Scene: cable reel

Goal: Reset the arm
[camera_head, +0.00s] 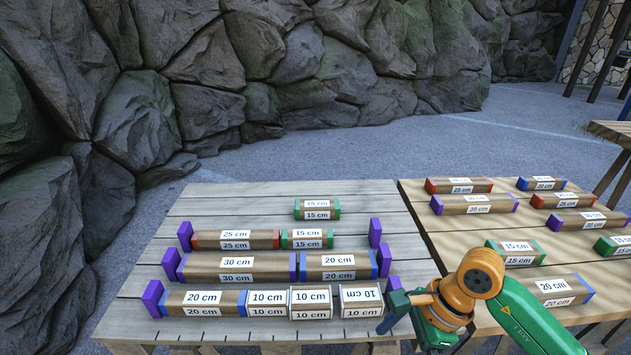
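My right arm comes in from the lower right, and its gripper (393,312) is at the right end of the front row on the left table. It is beside the last 10 cm block (361,300), whose top label is upside down. I cannot tell whether its fingers are open or shut, or whether they touch the block. My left gripper is not in view. The front row also has a 20 cm block (202,303) and two more 10 cm blocks (267,304) (310,303).
The left table (205,205) has purple end blocks (153,298), a 30 cm and 20 cm row, a 25 cm and 15 cm row, and a lone 15 cm block (317,209). The right table (465,240) holds several spaced blocks. Rock walls (260,70) stand behind.

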